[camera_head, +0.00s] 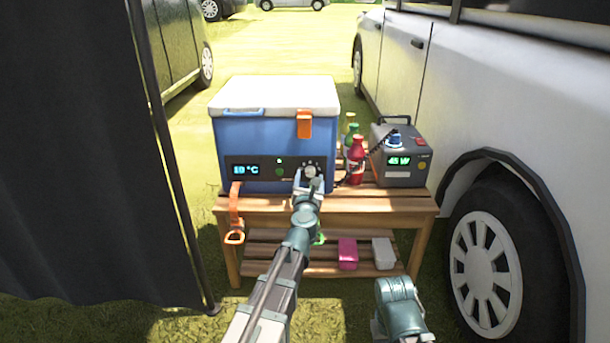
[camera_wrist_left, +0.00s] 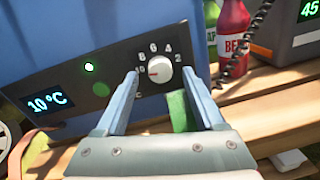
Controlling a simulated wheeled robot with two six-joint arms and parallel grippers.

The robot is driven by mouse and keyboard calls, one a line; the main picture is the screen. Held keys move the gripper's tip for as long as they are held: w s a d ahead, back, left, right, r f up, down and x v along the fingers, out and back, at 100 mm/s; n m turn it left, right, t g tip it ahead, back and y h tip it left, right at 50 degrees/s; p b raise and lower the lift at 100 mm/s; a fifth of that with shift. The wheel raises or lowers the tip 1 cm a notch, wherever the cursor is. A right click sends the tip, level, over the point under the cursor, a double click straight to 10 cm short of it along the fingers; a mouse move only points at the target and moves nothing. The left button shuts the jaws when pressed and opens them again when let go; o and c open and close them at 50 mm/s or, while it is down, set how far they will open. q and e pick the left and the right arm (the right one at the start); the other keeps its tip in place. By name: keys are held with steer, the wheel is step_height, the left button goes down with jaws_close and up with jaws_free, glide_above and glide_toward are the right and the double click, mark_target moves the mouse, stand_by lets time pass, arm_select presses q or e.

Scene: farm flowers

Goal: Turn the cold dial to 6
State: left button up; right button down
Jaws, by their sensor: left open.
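The cold dial (camera_wrist_left: 160,72) is a white round knob on the dark front panel of the blue cooler (camera_head: 262,137). Numbers 2, 4, 6, 8 and apparently 10 ring it, and its red mark points left, near the 10. The panel's display (camera_wrist_left: 48,102) reads 10 °C; it also shows in the head view (camera_head: 246,170). My left gripper (camera_head: 309,180) is at the panel, open, with its blue fingers (camera_wrist_left: 160,77) on either side of the dial. I cannot tell whether they touch it. A piece of my right arm shows at the bottom of the head view; its gripper does not.
The cooler stands on a slatted wooden bench (camera_head: 375,204). To its right are a red bottle (camera_head: 356,160), a green bottle (camera_head: 351,138) and a grey power unit (camera_head: 404,172). An orange latch (camera_head: 304,124) hangs above the dial. A white vehicle (camera_head: 500,95) flanks the right, dark fabric (camera_head: 75,150) the left.

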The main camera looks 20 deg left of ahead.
arm_select(q)
steer(key=shift+w+a, duration=0.1)
steer(key=shift+w, duration=0.55)
jaws_close()
